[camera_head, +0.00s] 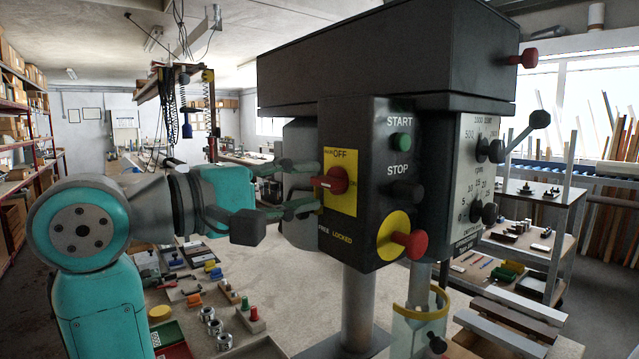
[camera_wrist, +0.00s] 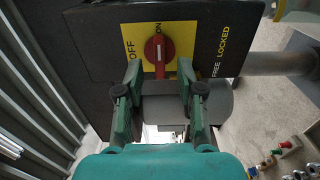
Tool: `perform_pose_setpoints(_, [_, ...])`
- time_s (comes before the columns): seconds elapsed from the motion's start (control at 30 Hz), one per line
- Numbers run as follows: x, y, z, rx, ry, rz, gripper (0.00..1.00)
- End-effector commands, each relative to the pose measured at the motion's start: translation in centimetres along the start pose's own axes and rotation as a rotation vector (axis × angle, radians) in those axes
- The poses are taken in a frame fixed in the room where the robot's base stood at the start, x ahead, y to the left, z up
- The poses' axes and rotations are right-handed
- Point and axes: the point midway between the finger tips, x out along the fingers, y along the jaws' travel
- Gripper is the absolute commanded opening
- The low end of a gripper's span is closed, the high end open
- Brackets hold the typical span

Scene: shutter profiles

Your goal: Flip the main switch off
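The main switch is a red rotary knob (camera_head: 333,180) on a yellow plate (camera_head: 347,160) on the dark side of the drill head. It also shows in the wrist view as the red knob (camera_wrist: 158,50), with OFF printed to its left and ON above it. Its handle lies in line with the ON mark. My gripper (camera_head: 308,186) is open and empty, facing the plate. In the wrist view my gripper (camera_wrist: 159,72) has its two fingertips apart, just below the knob's left and right sides. I cannot tell whether they touch anything.
A green START button (camera_head: 403,141), a black STOP button (camera_head: 404,193) and a red knob on a yellow disc (camera_head: 409,243) are on the adjoining panel. A grey column (camera_head: 358,295) stands below. A bench with small parts (camera_head: 230,310) lies beneath my arm.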

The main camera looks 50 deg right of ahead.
Motion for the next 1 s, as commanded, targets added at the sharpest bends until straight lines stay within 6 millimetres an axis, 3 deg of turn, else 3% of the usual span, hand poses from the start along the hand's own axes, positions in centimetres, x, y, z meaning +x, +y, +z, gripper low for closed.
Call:
perform_pose_setpoints(0.23, [2.8,0.0,0.0,0.000,-0.002,0.001,0.38])
perform_pose_setpoints(0.6, [3.2,0.0,0.0,-0.001,0.001,0.001,0.38])
perform_pose_setpoints(0.77, [3.2,0.0,0.0,-0.001,0.000,0.001,0.00])
perform_pose_setpoints(1.0, [3.2,0.0,0.0,-0.003,0.000,0.001,0.00])
